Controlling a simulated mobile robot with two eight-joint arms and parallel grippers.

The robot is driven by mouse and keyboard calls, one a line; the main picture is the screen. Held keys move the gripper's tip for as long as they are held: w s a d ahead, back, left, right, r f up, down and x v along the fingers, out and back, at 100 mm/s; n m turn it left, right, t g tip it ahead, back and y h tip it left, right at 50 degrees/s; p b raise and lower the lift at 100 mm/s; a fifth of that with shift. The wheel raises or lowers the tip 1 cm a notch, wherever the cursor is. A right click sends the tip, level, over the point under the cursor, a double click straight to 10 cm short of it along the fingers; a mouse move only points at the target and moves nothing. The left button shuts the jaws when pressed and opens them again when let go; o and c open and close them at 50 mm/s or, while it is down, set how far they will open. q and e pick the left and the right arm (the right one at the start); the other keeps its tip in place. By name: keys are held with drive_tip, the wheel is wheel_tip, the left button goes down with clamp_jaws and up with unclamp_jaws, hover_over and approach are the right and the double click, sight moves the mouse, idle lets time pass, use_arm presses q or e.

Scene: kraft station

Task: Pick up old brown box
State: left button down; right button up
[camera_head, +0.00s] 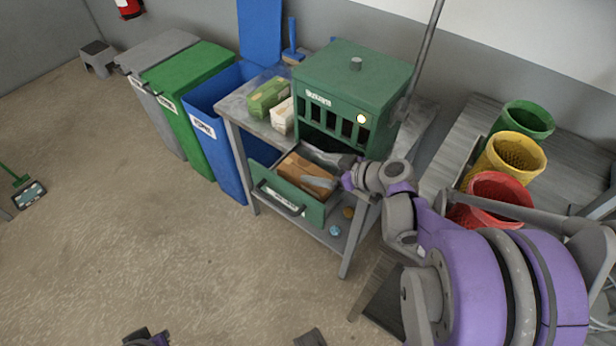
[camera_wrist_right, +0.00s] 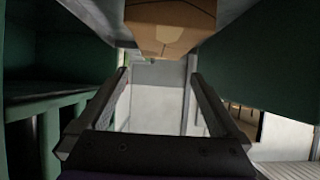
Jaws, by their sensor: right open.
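The old brown box (camera_head: 305,174) lies in the pulled-out drawer (camera_head: 283,200) of a green metal unit on the grey workbench. My right gripper (camera_head: 311,167) reaches in from the right at the drawer, with its two fingers apart over and beside the box. In the right wrist view the box (camera_wrist_right: 170,22) shows at the top edge, beyond the fingertips of the open gripper (camera_wrist_right: 159,73). Nothing is between the fingers there. Whether a finger touches the box cannot be told. My left gripper is not clearly in view; only a small purple piece shows at the bottom edge.
The green unit (camera_head: 352,80) stands behind the drawer. Green and white cartons (camera_head: 268,96) sit on the bench to its left. Grey, green and blue bins (camera_head: 222,110) stand further left. Red, yellow and green buckets (camera_head: 515,155) stand at right. The floor at left is mostly clear.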

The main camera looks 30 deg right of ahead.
sight(299, 168)
drive_tip(key=x, duration=0.2)
drive_tip(key=shift+w+a+f, duration=0.15)
drive_tip(key=shift+w, duration=0.1)
drive_tip(key=x, duration=0.5)
drive_tip(key=shift+a+f+b, duration=0.15)
drive_tip(key=shift+f+b, duration=0.15)
drive_tip(key=shift+f, duration=0.25)
